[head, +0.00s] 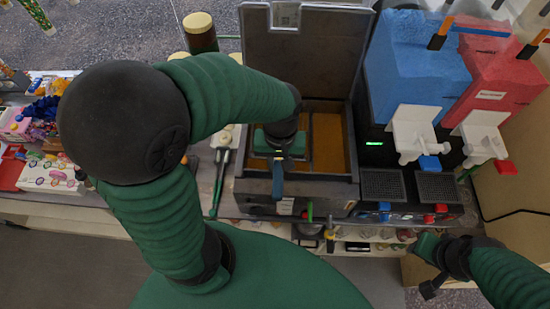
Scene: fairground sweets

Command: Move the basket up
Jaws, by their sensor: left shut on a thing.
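The fryer (243,190) stands in the middle with its lid (302,45) raised. Orange-brown oil (332,141) shows in its vats. My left gripper (277,160) points down over the left vat and is shut on a blue handle (277,183), which seems to be the basket's. The basket's body is hidden by my gripper and arm, so I cannot tell how deep it sits. My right gripper (432,268) is at the lower right, away from the fryer, and its jaws are too unclear to judge.
A slush machine with a blue tank (410,60) and a red tank (497,85) stands right of the fryer. Tongs (219,178) lie to its left. Colourful sweets and boxes (45,172) fill the far left counter. A shelf with small items runs below the front edge.

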